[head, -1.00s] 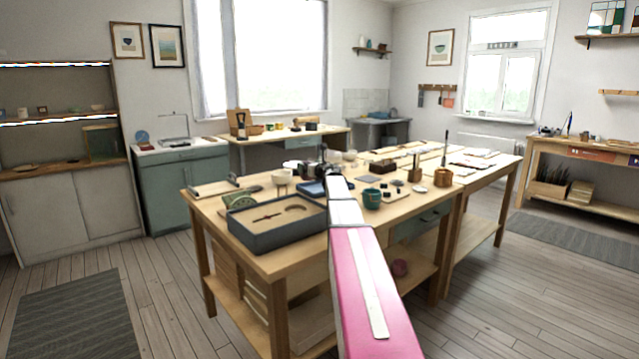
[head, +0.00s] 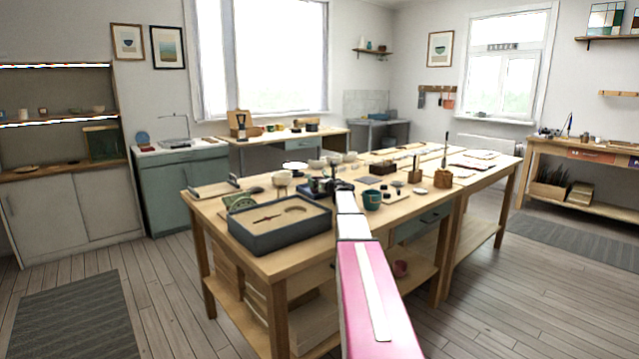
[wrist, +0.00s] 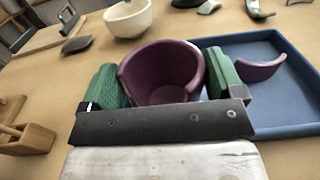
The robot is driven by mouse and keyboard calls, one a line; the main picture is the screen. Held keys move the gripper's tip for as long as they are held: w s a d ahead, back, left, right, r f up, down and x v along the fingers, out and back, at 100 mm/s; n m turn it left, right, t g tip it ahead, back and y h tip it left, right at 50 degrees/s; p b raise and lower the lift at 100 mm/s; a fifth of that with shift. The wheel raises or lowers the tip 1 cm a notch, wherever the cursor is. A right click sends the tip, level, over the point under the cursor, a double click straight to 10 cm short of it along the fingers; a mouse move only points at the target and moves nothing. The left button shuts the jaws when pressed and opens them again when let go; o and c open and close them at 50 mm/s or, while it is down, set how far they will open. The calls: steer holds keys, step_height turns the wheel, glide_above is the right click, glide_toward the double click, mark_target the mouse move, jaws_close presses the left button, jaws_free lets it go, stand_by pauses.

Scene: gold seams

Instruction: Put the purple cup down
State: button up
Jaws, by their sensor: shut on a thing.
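The purple cup (wrist: 160,68) is upright between the green-padded fingers of my gripper (wrist: 163,84) in the wrist view. The gripper is shut on it, one finger on each side. Its near lower part is hidden behind the gripper's dark bar. A blue tray (wrist: 292,112) lies behind and to the right of the cup. A curved purple piece (wrist: 262,69) is in the tray, right of the right finger. I cannot tell whether the cup's base touches the surface below. In the head view, my gripper (head: 323,185) is small over the worktable, and the cup is hard to make out.
A cream bowl (wrist: 127,17) stands behind the cup to the left. A wooden block (wrist: 27,139) is at the near left. In the head view, a large grey box (head: 280,235) is left of my arm and a teal cup (head: 372,199) is right of it.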

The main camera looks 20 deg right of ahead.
steer(key=o, duration=0.6)
steer(key=shift+o, duration=0.2)
steer(key=v, duration=1.2)
